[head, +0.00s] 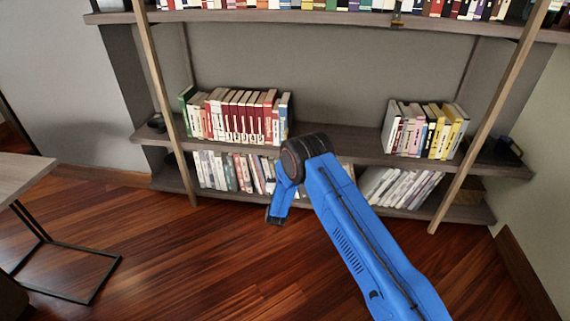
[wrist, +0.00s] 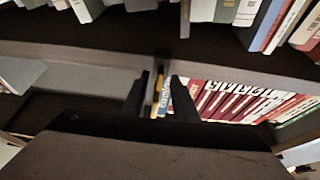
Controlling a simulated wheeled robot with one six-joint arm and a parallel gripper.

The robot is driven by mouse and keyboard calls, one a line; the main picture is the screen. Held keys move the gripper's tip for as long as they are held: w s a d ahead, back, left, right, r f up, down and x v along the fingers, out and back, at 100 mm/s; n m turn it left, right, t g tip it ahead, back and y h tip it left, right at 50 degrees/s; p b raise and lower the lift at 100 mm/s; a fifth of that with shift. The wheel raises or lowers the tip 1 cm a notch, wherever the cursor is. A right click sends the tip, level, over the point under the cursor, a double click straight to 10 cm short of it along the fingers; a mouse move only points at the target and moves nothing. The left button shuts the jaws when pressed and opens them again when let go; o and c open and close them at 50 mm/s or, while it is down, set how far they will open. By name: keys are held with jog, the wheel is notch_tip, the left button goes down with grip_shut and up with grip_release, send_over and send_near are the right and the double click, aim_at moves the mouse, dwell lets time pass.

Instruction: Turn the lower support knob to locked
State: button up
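I cannot make out the lower support knob for certain in either view. A small dark bracket (head: 397,18) sits on the front edge of the upper shelf in the head view; I cannot tell whether it turns. In the head view my blue arm reaches to the bookshelf, with my gripper (head: 275,215) low in front of the bottom shelf. In the wrist view my gripper's dark fingers (wrist: 160,100) stand apart with a gap between them. Narrow orange and pale strips show through the gap, and nothing is clearly held.
The middle shelf (head: 335,140) holds a left row of books (head: 240,117) and a right row (head: 425,128). More books lean on the bottom shelf, partly behind my arm. Slanted wooden posts (head: 490,115) frame the front. A side table (head: 25,175) stands left. The wooden floor is clear.

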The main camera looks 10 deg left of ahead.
jog(key=v, duration=1.7)
jog(key=shift+w, duration=0.1)
